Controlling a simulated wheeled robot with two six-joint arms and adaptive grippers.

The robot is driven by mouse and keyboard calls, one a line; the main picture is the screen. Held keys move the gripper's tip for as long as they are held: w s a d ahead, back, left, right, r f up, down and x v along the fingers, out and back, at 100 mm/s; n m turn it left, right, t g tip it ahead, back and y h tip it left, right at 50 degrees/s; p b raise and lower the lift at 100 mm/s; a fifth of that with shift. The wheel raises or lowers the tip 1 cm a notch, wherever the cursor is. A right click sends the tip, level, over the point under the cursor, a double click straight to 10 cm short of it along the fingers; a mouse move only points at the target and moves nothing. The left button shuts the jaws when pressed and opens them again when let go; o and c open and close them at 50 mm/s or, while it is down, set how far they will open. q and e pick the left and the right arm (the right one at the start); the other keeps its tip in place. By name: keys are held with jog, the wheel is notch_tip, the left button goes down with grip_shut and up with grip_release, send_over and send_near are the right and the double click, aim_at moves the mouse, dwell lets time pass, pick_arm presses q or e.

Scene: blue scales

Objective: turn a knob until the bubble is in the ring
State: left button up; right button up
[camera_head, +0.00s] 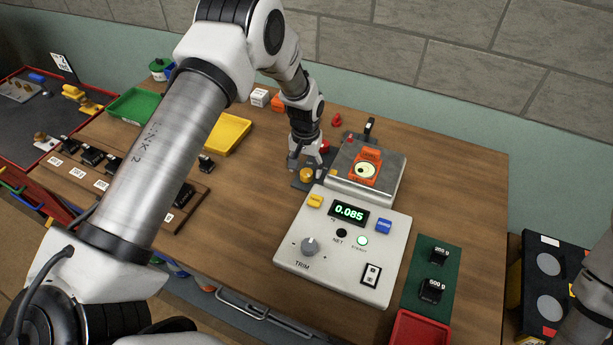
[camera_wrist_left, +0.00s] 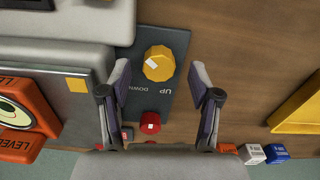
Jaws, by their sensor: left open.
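An orange level (camera_head: 371,181) with a round pale vial (camera_head: 365,170) sits on the grey scale plate (camera_head: 390,184). A small dark mark shows in the vial; I cannot tell whether the bubble is inside the ring. The level also shows, cut off, in the left wrist view (camera_wrist_left: 42,112). Beside the plate, a dark panel marked UP and DOWN carries a yellow knob (camera_wrist_left: 159,63) and a red knob (camera_wrist_left: 150,123). My left gripper (camera_wrist_left: 160,76) is open, pointing down, with its fingers either side of the yellow knob (camera_head: 306,176); I see no contact. My right gripper is out of view.
The white scale console (camera_head: 330,279) has a TRIM dial (camera_head: 309,246) and reads 0.085. Weights (camera_head: 432,290) stand on a green mat (camera_head: 444,305) at right, by a red tray (camera_head: 420,330). A yellow tray (camera_head: 229,135) and green tray (camera_head: 133,104) lie at left.

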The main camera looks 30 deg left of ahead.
pick_arm(q)
jog(key=f, duration=0.2)
jog(key=shift+w+f+b, duration=0.3)
jog(key=shift+w+f, duration=0.1)
jog(key=shift+s+r, duration=0.1)
jog(key=shift+r, duration=0.05)
jog(key=shift+s+r, duration=0.15)
jog(key=shift+s, duration=0.05)
jog(key=c, duration=1.1)
jog(key=shift+c, duration=0.2)
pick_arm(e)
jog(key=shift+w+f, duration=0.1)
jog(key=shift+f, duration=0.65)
pick_arm(q)
jog(key=shift+n, duration=0.4)
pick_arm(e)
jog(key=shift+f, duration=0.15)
pick_arm(q)
jog(key=n+b, duration=0.1)
jog(key=n, duration=0.2)
jog(key=shift+d, duration=0.1)
jog(key=n+b, duration=0.1)
jog(key=n, duration=0.5)
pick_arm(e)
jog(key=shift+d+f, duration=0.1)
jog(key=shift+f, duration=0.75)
